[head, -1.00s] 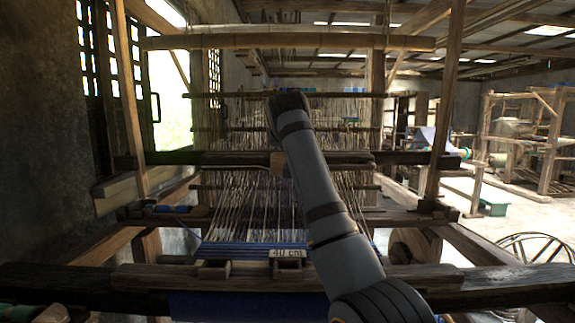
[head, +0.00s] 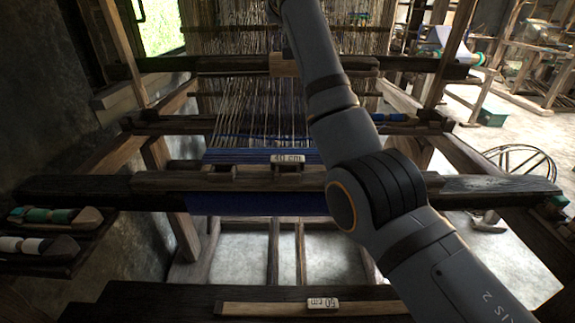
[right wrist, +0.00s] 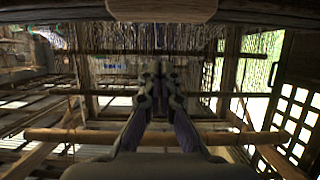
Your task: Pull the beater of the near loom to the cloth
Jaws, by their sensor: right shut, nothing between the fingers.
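The near loom's beater is a dark horizontal beam (head: 220,65) across the warp, with a paler wooden block (head: 283,65) at its middle. The blue cloth (head: 258,204) hangs over the front beam, and its woven edge lies nearer me than the beater, with open warp between them. My right arm reaches over the cloth and past the block; its gripper is out of the head view. In the right wrist view, my right gripper (right wrist: 162,70) is shut and empty, with a beam and pale block (right wrist: 162,10) at the top, apart from the fingertips. My left gripper is not in view.
A crossbar (head: 170,126) lies between beater and cloth, with a blue piece (head: 392,117) at its right. Shuttles (head: 45,215) lie at left. A spoked wheel (head: 520,165) stands at right.

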